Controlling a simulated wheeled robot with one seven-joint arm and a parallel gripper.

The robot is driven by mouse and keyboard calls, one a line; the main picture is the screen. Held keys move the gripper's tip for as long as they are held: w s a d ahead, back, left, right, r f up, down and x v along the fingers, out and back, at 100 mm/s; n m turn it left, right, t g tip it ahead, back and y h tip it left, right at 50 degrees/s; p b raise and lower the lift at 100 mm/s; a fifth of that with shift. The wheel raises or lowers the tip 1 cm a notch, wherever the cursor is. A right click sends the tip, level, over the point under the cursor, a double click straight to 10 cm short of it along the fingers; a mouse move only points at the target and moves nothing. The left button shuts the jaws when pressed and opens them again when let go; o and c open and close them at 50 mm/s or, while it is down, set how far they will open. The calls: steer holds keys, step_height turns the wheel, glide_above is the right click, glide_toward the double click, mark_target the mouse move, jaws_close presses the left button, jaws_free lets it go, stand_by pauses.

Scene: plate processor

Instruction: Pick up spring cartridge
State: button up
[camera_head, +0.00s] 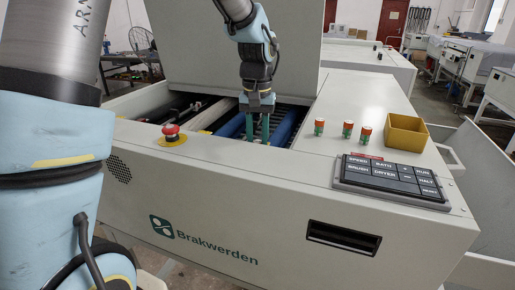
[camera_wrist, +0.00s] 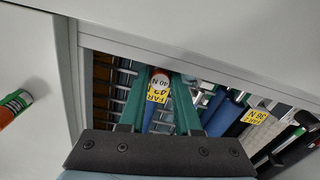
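My gripper (camera_head: 257,143) points down into the open bay of the machine, over the dark roller area. In the wrist view its two green fingers (camera_wrist: 163,76) stand apart, on either side of a small red-topped spring cartridge (camera_wrist: 160,74) with a white band reading 40 N. A yellow label reading FAR shows just below it. I cannot tell whether the fingers touch the cartridge. Three loose cartridges, green and orange with pale bands, stand on the machine top: left (camera_head: 319,127), middle (camera_head: 347,130) and right (camera_head: 365,135). One green and orange cartridge (camera_wrist: 14,106) shows at the wrist view's left edge.
Blue rollers (camera_head: 285,126) and the bay's walls lie close around my gripper. A second yellow label (camera_wrist: 256,116) reads 36 N. A yellow bin (camera_head: 406,136), a keypad (camera_head: 391,179) and a red stop button (camera_head: 171,130) are on the machine top.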

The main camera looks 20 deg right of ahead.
jaws_close()
steer(key=shift+r, duration=0.1)
